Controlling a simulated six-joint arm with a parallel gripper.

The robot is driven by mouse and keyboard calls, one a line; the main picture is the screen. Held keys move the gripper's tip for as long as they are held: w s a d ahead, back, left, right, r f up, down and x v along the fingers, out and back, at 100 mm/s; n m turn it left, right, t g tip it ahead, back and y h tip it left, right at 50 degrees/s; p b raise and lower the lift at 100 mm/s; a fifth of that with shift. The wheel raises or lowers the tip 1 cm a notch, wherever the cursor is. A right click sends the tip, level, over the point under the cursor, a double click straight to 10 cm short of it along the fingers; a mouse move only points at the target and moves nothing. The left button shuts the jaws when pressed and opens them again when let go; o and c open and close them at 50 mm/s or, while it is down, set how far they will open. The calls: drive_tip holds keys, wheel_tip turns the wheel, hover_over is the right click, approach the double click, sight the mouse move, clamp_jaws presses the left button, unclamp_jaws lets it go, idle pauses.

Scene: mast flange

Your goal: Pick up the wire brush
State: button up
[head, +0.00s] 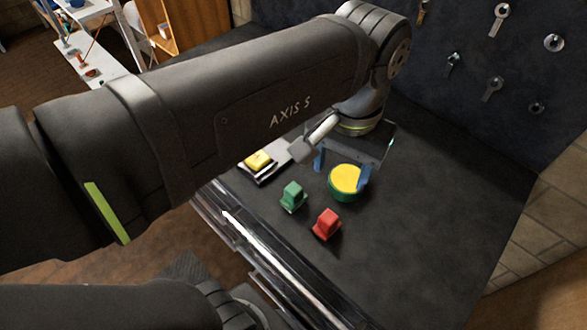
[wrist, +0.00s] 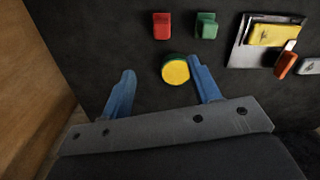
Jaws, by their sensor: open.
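I cannot pick out the wire brush with certainty. An orange-red piece with a whitish end (wrist: 286,62) and a grey piece (wrist: 311,66) lie at the right edge of the wrist view, too partial to name. My gripper (head: 340,176) is open and empty, its two blue fingers apart and pointing down. It also shows in the wrist view (wrist: 162,68). A round green can with a yellow top (head: 346,179) stands below the fingers. In the wrist view the can (wrist: 175,71) appears between the fingertips, nearer the right one. Whether a finger touches it, I cannot tell.
A green block (head: 293,196) and a red block (head: 327,224) stand near the bench's front edge. A yellow block (head: 259,160) lies on a flat tray (head: 266,176). Tools hang on the dark back panel (head: 520,80). The dark bench's right part (head: 440,210) is clear.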

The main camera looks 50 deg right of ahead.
wheel_tip(320, 180, down, 2)
drive_tip(key=m, duration=0.3)
approach(329, 217)
drive_tip(key=f, duration=0.6)
drive_tip(key=shift+s+a+f, duration=0.25)
drive_tip(key=shift+a, duration=0.1)
drive_tip(key=shift+w+d+f, duration=0.15)
drive_tip(key=shift+d+f, duration=0.05)
drive_tip(key=shift+f, duration=1.25)
drive_tip(key=shift+w+d+f, duration=0.1)
drive_tip(key=shift+d+f, duration=0.05)
drive_tip(key=shift+f, duration=1.25)
drive_tip(key=shift+c, duration=0.5)
drive_tip(key=c, duration=1)
